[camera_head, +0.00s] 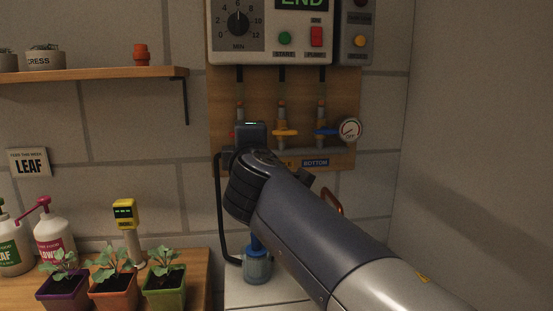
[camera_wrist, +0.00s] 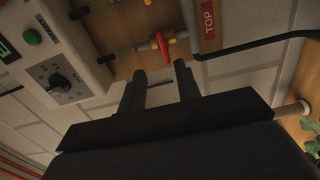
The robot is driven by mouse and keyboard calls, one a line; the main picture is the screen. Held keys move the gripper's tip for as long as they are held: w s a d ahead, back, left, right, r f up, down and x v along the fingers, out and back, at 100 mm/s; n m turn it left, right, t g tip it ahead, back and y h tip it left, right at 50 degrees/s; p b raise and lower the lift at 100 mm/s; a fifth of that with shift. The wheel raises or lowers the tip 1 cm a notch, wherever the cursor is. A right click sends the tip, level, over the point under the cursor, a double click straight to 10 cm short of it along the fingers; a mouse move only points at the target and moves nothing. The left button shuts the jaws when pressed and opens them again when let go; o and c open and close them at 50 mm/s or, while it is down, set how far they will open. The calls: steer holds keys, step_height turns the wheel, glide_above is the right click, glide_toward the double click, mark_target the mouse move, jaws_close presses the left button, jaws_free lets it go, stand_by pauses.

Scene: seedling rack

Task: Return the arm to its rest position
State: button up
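My arm (camera_head: 310,235) reaches from the lower right toward the wooden valve board (camera_head: 220,95). In the head view my wrist hides the fingers. In the wrist view my gripper (camera_wrist: 160,69) has its two dark fingers apart, with nothing between them. The fingers point toward the red valve handle (camera_wrist: 163,46), beside the red TOP label (camera_wrist: 208,18), and appear clear of it. In the head view most of the red handle is hidden behind my wrist. The yellow handle (camera_head: 285,133) and blue handle (camera_head: 325,131) sit to its right.
A control box (camera_head: 270,48) with a dial and END display hangs above. A round gauge (camera_head: 350,130) is right of the valves. A wooden shelf (camera_head: 90,75) juts out at left. Potted seedlings (camera_head: 113,288), pump bottles (camera_head: 53,235) and a yellow meter (camera_head: 124,213) stand lower left.

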steer(key=p+x, duration=0.2)
steer(key=x, duration=0.8)
steer(key=shift+s+d+f, duration=0.1)
steer(key=shift+f, duration=0.1)
steer(key=b+v, duration=0.2)
steer(key=v, duration=0.8)
steer(key=w+a+n+p, duration=0.2)
steer(key=w+n+p, duration=0.5)
steer(key=w+p, duration=0.2)
steer(key=shift+w+a+r+n, duration=0.3)
steer(key=shift+w+a, duration=0.1)
steer(key=shift+w, duration=0.05)
stand_by(0.4)
